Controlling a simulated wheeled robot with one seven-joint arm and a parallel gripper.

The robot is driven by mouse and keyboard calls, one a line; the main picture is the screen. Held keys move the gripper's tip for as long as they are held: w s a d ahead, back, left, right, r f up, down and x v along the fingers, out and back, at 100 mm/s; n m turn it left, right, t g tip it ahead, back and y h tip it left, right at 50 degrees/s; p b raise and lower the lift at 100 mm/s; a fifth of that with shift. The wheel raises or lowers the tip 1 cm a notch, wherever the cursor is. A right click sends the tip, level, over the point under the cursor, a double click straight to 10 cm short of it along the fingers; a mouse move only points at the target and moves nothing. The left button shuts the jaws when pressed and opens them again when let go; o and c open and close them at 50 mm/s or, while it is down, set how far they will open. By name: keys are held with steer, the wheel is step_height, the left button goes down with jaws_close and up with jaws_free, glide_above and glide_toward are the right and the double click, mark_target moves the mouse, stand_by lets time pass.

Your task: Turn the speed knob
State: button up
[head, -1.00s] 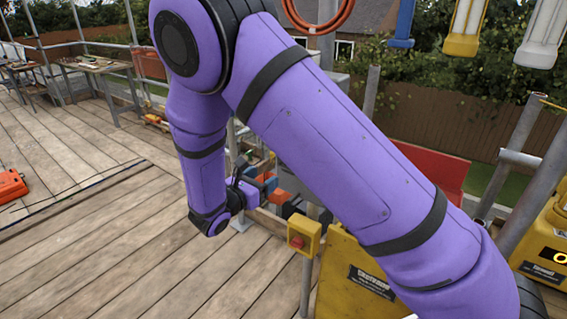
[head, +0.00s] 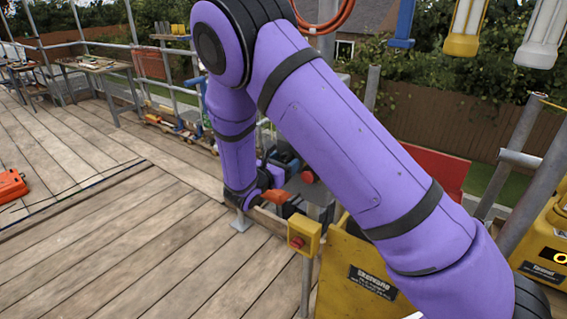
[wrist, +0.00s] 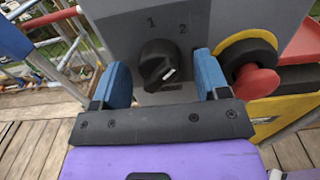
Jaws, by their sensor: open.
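The speed knob (wrist: 158,62) is a round black knob with a white pointer mark on a grey control panel (wrist: 110,28). The numbers 1 and 2 are printed above it, and the white mark points to the lower right. My gripper (wrist: 167,80) is open in the wrist view, with one blue finger on each side of the knob. I cannot tell whether either finger touches it. In the head view my gripper (head: 284,163) is small and partly hidden by my purple arm, and the knob is not visible.
A red mushroom button (wrist: 256,80) on a yellow ring sits just right of the right finger. In the head view, a yellow box with a red button (head: 303,238) stands on a post in front. The plank deck at left is mostly clear.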

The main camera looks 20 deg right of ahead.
steer(key=c, duration=0.9)
steer(key=n, duration=0.4)
steer(key=shift+n, duration=2.5)
steer(key=o, duration=0.9)
